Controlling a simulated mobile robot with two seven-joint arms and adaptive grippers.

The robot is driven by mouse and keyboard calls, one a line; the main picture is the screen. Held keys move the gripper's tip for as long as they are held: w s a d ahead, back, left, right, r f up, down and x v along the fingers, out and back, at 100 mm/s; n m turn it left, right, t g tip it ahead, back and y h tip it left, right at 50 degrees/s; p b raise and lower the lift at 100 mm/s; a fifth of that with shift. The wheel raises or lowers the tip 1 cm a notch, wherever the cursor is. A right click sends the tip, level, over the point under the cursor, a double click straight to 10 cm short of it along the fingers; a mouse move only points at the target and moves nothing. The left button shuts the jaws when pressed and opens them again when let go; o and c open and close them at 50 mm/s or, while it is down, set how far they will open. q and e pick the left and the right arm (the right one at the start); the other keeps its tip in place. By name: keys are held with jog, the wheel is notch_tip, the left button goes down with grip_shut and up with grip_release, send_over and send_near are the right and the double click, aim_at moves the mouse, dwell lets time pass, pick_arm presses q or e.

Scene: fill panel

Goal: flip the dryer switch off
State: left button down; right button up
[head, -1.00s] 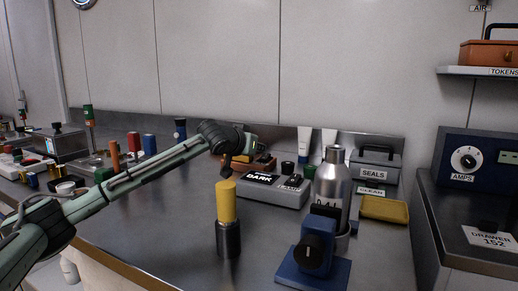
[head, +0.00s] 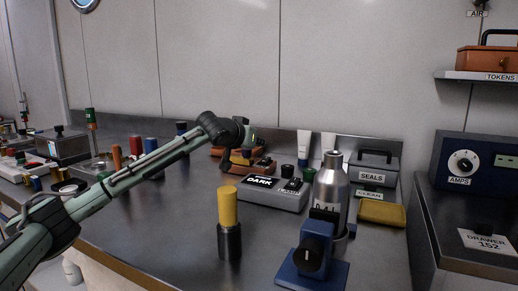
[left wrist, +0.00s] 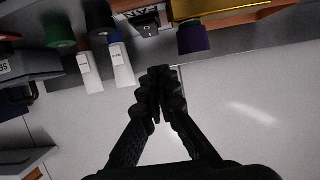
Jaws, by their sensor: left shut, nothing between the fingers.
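No switch marked dryer can be made out. My left gripper (head: 227,161) is over the back of the bench, in front of orange-brown boxes (head: 262,168) that it partly hides. In the left wrist view its black fingers (left wrist: 158,88) are together and empty, apart from everything around them. That view shows an orange box edge (left wrist: 240,18) with a label that seems to read FAN (left wrist: 143,18), and a purple knob (left wrist: 193,38). A grey box labelled DARK (head: 270,193) with dark knobs stands in front of the orange boxes. My right gripper is not in view.
A yellow-topped cylinder (head: 229,222), a silver bottle (head: 331,195) and a blue stand (head: 316,250) are nearer the front. White tubes (left wrist: 119,65) stand by the back wall. A SEALS box (head: 373,170) is right of them.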

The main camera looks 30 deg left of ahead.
pick_arm(q)
jog(key=s+r+b, duration=0.1)
jog(key=s+b, duration=0.1)
jog(key=s, duration=0.8)
jog(key=shift+s+d, duration=0.15)
jog(key=shift+d, duration=0.15)
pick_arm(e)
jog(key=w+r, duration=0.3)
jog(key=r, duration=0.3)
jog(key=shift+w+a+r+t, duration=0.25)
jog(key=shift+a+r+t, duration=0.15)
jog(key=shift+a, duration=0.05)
